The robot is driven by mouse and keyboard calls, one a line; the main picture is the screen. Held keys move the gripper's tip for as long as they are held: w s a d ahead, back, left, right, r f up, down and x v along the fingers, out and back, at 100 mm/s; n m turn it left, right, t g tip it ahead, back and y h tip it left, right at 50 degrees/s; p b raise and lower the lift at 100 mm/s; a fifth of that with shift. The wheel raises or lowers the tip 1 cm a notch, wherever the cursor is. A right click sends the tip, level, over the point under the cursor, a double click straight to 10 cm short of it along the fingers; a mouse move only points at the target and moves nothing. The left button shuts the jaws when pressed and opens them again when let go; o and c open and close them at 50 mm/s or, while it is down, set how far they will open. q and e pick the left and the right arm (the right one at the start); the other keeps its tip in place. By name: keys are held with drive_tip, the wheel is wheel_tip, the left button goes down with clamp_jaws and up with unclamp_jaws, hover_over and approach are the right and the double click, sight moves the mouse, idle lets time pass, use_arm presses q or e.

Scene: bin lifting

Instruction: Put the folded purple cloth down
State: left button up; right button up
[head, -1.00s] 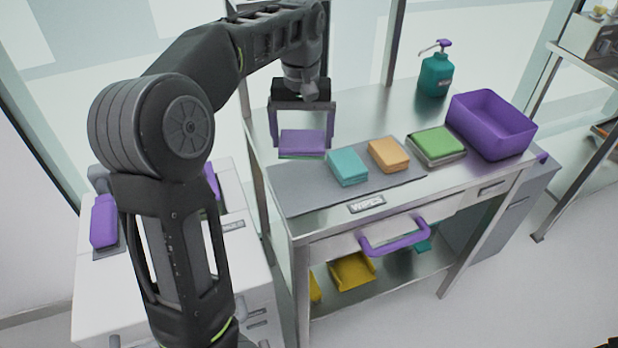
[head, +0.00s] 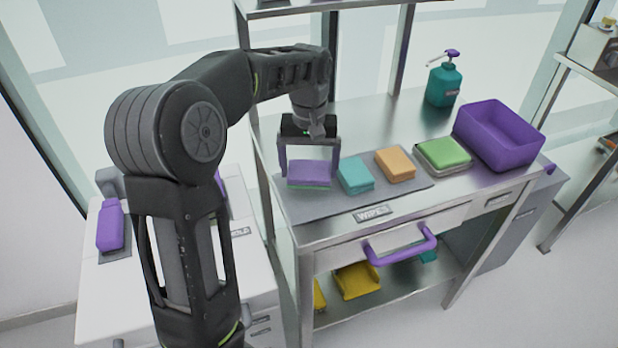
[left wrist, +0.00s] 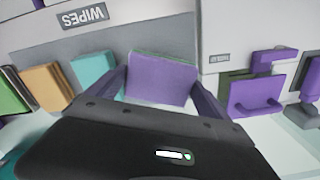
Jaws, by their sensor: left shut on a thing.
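The folded purple cloth (head: 309,173) is between the fingers of my left gripper (head: 309,170), over the left end of the grey mat (head: 390,196) marked WIPES. A thin green layer shows at the cloth's lower edge. In the left wrist view the cloth (left wrist: 162,80) fills the gap between both purple fingers, and my left gripper (left wrist: 162,88) is shut on it. It is low, just left of the teal cloth (head: 355,174); I cannot tell whether it touches the mat. My right gripper is not in view.
An orange cloth (head: 395,164) and a green cloth (head: 442,153) continue the row to the right. A purple bin (head: 499,146) stands at the right end, with a teal pump bottle (head: 444,82) behind. A drawer with a purple handle (head: 401,246) is below the worktop.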

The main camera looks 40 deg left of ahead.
sight(309, 169)
use_arm(q)
wheel_tip(309, 169, down, 4)
drive_tip(key=shift+r, duration=0.25)
drive_tip(key=shift+f, duration=0.15)
drive_tip(key=shift+f, duration=0.15)
drive_tip(key=o, duration=1.1)
